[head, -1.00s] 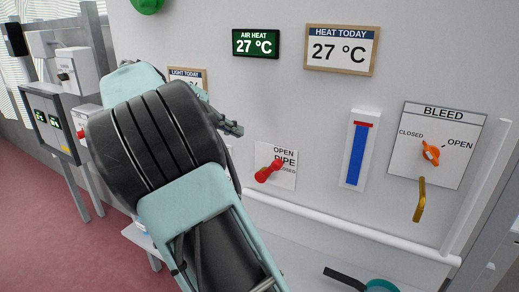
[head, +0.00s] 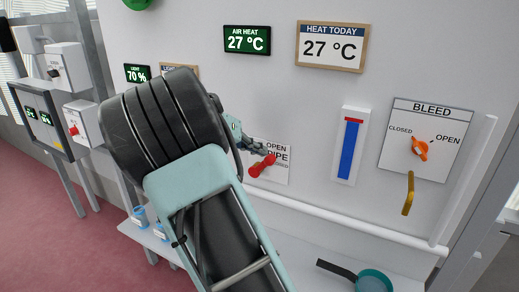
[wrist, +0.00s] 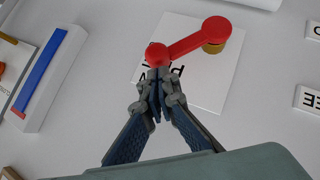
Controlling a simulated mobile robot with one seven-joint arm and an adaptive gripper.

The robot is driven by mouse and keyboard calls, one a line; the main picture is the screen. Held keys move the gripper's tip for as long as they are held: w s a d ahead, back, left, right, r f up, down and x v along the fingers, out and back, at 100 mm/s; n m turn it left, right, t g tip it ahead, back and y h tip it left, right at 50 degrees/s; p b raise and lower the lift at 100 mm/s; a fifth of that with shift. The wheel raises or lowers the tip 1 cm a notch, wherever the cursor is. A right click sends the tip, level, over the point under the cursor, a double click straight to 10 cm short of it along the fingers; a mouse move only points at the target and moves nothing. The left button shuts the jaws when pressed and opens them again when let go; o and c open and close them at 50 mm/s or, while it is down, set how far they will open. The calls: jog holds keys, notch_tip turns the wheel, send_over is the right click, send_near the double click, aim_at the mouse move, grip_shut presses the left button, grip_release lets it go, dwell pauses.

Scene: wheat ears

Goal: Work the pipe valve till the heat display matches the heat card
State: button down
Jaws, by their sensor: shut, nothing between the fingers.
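The pipe valve is a red lever (head: 262,166) on a white plate (head: 281,178) marked OPEN, PIPE and CLOSED. In the wrist view the red lever (wrist: 190,45) runs from a brass stem to a round knob. My gripper (wrist: 158,82) is shut and empty, its tips close to the knob; whether they touch it I cannot tell. In the head view my gripper (head: 258,148) is just above the lever, partly behind my arm. The AIR HEAT display (head: 246,40) reads 27 °C. The HEAT TODAY card (head: 331,46) also reads 27 °C.
A red-topped blue gauge (head: 348,150) and a BLEED panel (head: 437,115) with an orange knob (head: 420,148) are to the right. A white rail (head: 340,226) runs below. A teal pan (head: 373,281) is on the shelf. A LIGHT display (head: 137,74) reads 70 %.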

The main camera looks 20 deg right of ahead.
jog(key=shift+f, duration=0.1)
dwell(0.3)
jog(key=s+f+b, duration=0.1)
jog(key=b, duration=0.1)
jog(key=shift+d+b, duration=0.35)
jog(key=shift+r, duration=0.1)
